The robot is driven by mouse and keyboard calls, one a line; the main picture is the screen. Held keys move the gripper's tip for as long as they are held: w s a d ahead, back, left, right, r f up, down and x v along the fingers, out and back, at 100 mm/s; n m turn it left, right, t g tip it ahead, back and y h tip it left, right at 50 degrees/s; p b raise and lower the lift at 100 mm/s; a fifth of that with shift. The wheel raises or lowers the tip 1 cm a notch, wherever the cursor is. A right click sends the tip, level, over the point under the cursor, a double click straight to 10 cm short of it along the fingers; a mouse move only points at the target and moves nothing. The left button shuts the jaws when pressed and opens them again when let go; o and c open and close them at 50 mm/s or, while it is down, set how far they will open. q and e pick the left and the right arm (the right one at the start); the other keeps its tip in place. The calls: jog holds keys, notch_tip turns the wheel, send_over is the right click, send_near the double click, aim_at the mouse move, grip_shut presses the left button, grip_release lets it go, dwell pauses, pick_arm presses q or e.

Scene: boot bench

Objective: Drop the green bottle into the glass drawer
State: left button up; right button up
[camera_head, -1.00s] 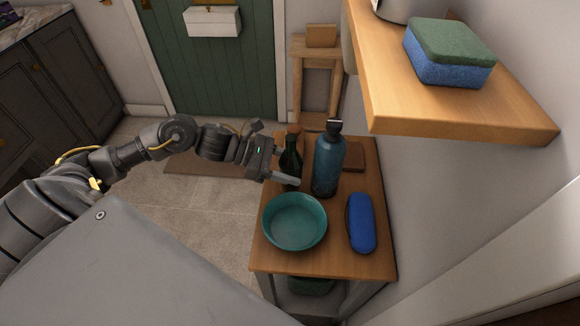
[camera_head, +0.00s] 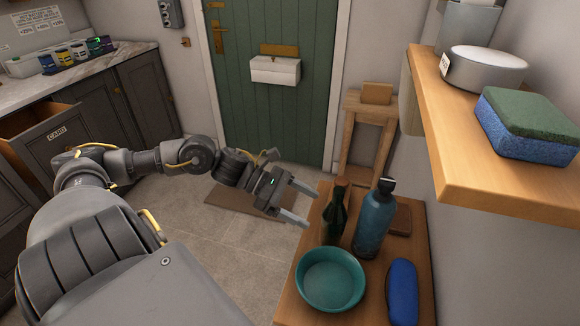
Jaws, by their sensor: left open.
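The green bottle (camera_head: 335,218) stands upright on the small wooden bench, just left of a blue bottle. My left gripper (camera_head: 308,206) is open and empty. Its two fingers point right towards the green bottle, with a small gap seen between fingertips and glass. A drawer (camera_head: 58,136) at the far left is pulled open, and its label reads "CARD". I see no drawer marked for glass in this view. My right gripper is not in view.
The bench (camera_head: 296,298) also holds a teal bowl (camera_head: 331,282), the blue bottle (camera_head: 374,222), a blue case (camera_head: 402,292) and a brown item (camera_head: 400,218). A wooden shelf (camera_head: 470,185) overhangs at right.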

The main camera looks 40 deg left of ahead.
pick_arm(q)
jog(key=p+v, duration=0.1)
jog(key=v, duration=0.3)
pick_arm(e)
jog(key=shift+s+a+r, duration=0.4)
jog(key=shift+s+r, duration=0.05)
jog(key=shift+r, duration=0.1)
pick_arm(q)
jog(key=shift+w, duration=0.1)
